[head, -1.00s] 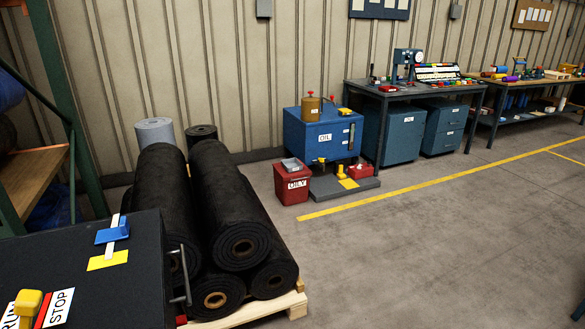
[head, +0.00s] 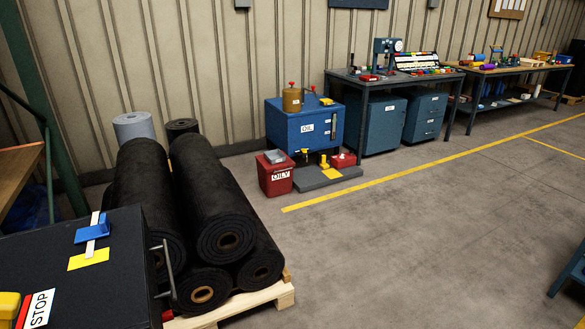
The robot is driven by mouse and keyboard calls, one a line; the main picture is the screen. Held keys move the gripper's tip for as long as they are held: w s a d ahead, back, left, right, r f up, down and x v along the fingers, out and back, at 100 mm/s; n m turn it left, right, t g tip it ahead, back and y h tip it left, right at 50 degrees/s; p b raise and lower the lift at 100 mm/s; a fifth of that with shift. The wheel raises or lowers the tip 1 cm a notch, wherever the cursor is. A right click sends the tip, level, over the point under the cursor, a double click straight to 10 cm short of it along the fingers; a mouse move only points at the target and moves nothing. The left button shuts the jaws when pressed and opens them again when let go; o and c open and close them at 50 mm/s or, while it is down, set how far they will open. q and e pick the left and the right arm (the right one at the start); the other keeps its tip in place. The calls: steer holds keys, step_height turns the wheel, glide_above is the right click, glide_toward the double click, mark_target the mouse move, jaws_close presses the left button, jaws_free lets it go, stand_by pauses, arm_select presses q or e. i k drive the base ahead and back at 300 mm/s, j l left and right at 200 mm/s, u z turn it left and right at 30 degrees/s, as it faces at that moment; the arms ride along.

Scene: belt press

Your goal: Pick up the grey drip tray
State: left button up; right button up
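A flat dark grey slab or tray (head: 308,184) lies on the floor in front of the blue oil tank (head: 290,127). A yellow patch, a yellow post and a small red box (head: 344,160) are on or right by it. A smaller light grey, tray-like piece (head: 274,156) sits on top of the red bin marked OILY (head: 274,180), left of the slab. I cannot tell for sure which of the two grey things is the drip tray. Neither of my grippers shows in the head view.
Black rolls (head: 215,210) are stacked on a wooden pallet (head: 245,302) at the left. A dark cabinet with a STOP label (head: 38,308) stands in the left foreground. Workbenches (head: 345,77) line the wall. Blue furniture (head: 570,265) juts in at right. The middle floor is clear.

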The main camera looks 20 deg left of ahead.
mark_target(273, 156)
steer(key=i+l, duration=0.25)
steer(key=i, duration=0.15)
steer(key=i+l+z, duration=0.1)
steer(key=i+l, duration=0.15)
steer(key=i, duration=0.15)
steer(key=i+l, duration=0.2)
steer(key=i, duration=0.2)
steer(key=i+l, duration=0.2)
steer(key=i, duration=0.25)
steer(key=i+u, duration=0.2)
steer(key=i, duration=0.35)
steer(key=i+u, duration=0.25)
steer(key=i, duration=0.3)
steer(key=i+l+u, duration=0.2)
steer(key=i, duration=0.35)
steer(key=i+l+u, duration=0.2)
steer(key=i, duration=0.35)
steer(key=i+l+u, duration=0.25)
steer(key=i, duration=0.25)
